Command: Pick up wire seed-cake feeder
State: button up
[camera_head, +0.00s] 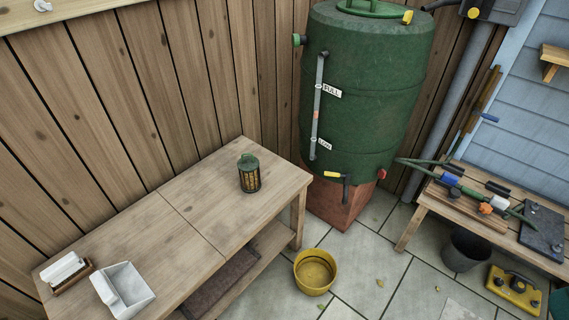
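The wire seed-cake feeder (249,175) looks like a small upright cylinder with a green top and a dark wire body over yellowish-brown contents. It stands on the wooden bench (185,222), toward the bench's far right end, with bare wood around it. My gripper is not in view, and nothing is touching the feeder.
A white scoop-like tray (124,290) and a small wooden holder with a white block (65,272) sit at the bench's near left. A green water barrel (365,90) stands behind right. A yellow bowl (315,271) is on the paving. A second bench (440,205) holds tools.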

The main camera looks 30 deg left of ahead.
aim_at(248, 166)
jog(key=i, duration=0.65)
jog(key=u, duration=0.9)
jog(key=i, duration=0.6)
jog(key=u, duration=0.7)
